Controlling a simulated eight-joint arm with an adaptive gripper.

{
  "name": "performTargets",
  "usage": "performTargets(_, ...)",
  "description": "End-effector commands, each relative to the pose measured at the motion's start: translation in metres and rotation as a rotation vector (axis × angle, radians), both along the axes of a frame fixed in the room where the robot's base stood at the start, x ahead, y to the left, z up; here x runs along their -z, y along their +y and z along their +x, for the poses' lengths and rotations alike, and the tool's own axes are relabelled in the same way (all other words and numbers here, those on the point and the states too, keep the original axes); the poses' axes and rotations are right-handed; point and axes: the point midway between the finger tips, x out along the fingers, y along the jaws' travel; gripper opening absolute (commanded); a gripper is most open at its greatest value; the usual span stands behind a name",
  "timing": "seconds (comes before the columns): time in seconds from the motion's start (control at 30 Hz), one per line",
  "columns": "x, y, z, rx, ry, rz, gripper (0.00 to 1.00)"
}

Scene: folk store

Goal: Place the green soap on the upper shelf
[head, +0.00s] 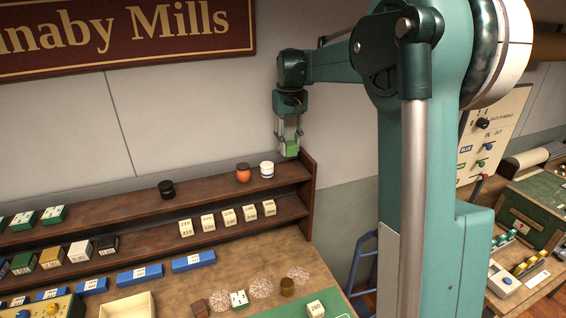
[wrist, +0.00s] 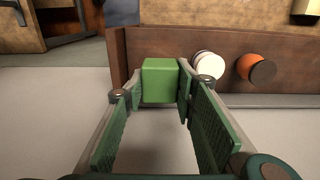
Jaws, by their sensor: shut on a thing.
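The green soap (head: 291,148) is a small green block held between the fingertips of my gripper (head: 289,138). In the wrist view the soap (wrist: 160,80) sits between the two green-padded fingers of my gripper (wrist: 160,88). The upper shelf (head: 210,188) is a long brown wooden board along the wall. The soap is near the shelf's right end, by the end panel (head: 308,172). I cannot tell whether the soap touches the shelf; its underside is hidden in the wrist view.
On the upper shelf stand a white jar (head: 267,169), an orange jar (head: 243,173) and a black jar (head: 166,188), left of the soap. Several cream price blocks (head: 229,217) stand on the lower shelf. Bare board lies between the black and orange jars.

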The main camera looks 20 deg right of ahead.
Motion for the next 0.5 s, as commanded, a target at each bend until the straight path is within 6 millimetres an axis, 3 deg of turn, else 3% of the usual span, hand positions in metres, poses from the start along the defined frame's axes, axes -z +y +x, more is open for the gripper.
performTargets(0.2,0.025,0.0,0.0,0.0,0.0,0.0,0.15)
performTargets(0.5,0.03,0.0,0.0,0.0,0.0,0.0,0.15)
